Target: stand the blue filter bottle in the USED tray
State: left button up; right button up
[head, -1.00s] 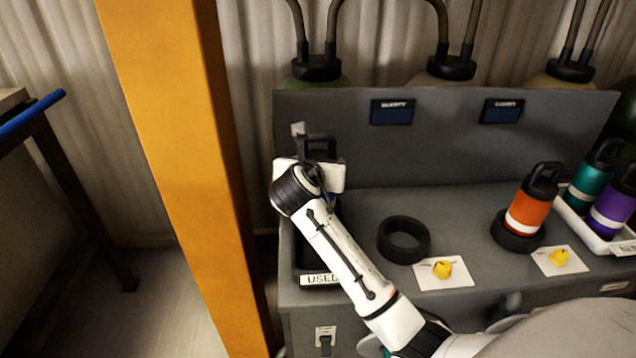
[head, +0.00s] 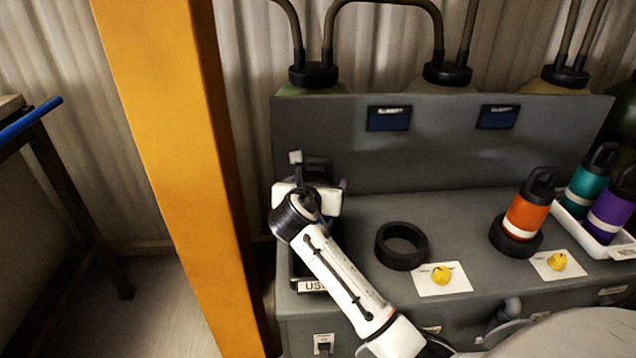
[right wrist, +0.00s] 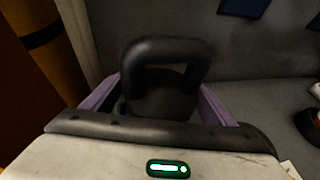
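My right gripper (right wrist: 160,100) is shut on the blue filter bottle (right wrist: 165,48), whose black cap and loop handle show between the two purplish fingers in the right wrist view. Its blue body is hidden below the cap and behind the gripper. In the head view my right gripper (head: 308,190) and the bottle's handle are over the back part of the USED tray (head: 313,286), a dark tray at the bench's left end. The bottle looks upright. Whether its base touches the tray floor is hidden. My left gripper is out of view.
An orange post (head: 165,170) stands just left of the bench. An empty black ring (head: 401,246) lies right of the tray. An orange bottle (head: 530,207) stands in another ring. Teal and purple bottles stand in a white tray (head: 572,215). Yellow knobs sit on white cards.

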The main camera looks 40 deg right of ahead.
jog(key=v, duration=1.2)
jog(key=shift+p, duration=0.3)
